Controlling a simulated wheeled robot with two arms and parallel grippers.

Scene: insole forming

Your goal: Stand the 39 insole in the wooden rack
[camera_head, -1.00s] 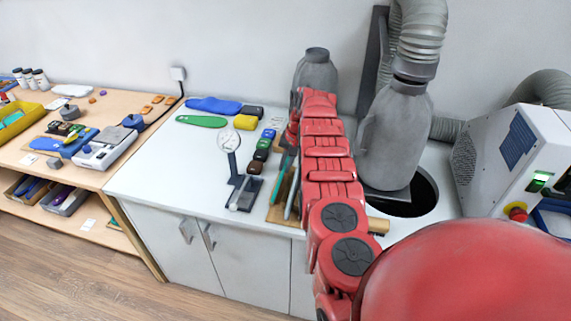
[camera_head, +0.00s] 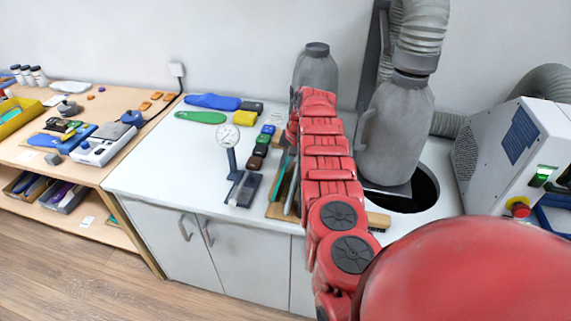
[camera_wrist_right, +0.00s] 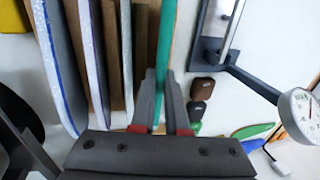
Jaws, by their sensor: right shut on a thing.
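My right gripper (camera_wrist_right: 158,105) is shut on a thin teal insole (camera_wrist_right: 166,40), seen edge-on in the right wrist view. In the head view the teal insole (camera_head: 282,178) stands steeply at the left side of the wooden rack (camera_head: 276,211). The rack's slats (camera_wrist_right: 115,50) also show in the wrist view, with several other grey insoles (camera_wrist_right: 95,60) standing among them. I cannot tell whether the teal insole rests in a slot, and no size number is legible. My right arm hides the gripper and much of the rack in the head view. My left gripper is not in view.
A dial gauge on a stand (camera_head: 228,140) is just left of the rack. Several small coloured blocks (camera_head: 262,140) line up behind it. Blue (camera_head: 213,102) and green (camera_head: 200,117) insoles lie flat farther back.

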